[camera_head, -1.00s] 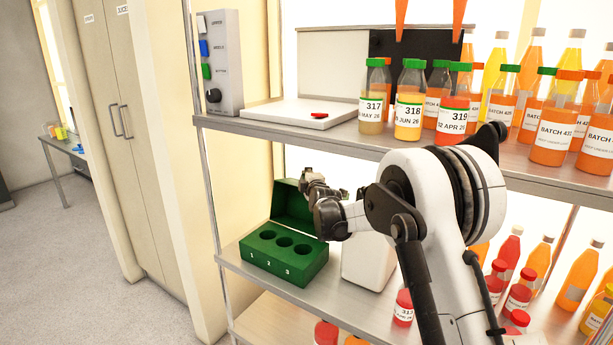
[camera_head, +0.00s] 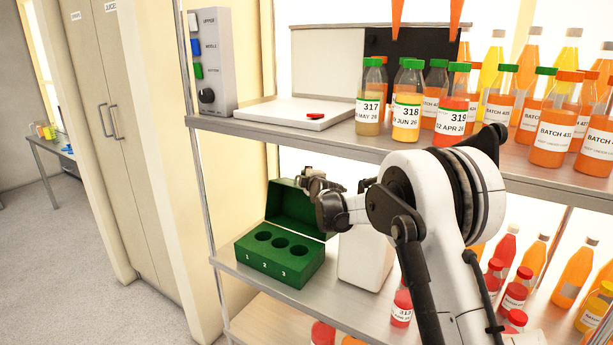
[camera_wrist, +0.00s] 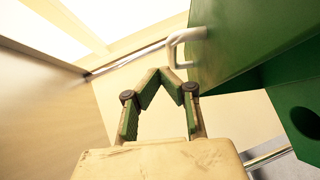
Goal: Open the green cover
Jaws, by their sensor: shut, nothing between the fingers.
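A green box (camera_head: 262,266) stands on the middle shelf, with several round holes in its top, numbered 1, 2 and 3. Its green cover (camera_head: 291,206) is raised at the back, standing roughly upright. In the wrist view the cover (camera_wrist: 250,32) is at the upper right, with a pale handle (camera_wrist: 178,45) on it. The box (camera_wrist: 298,105) shows at the right edge. My gripper (camera_head: 306,178) is near the cover's upper right part. In the wrist view my gripper (camera_wrist: 160,76) is shut and empty, its fingertips just below the handle; contact is unclear.
A white container (camera_head: 362,260) stands right of the box. Above, the upper shelf (camera_head: 270,131) bears a white plate and several labelled bottles (camera_head: 408,108). Red and orange bottles stand at the lower right. The shelf post (camera_head: 200,180) is at the left.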

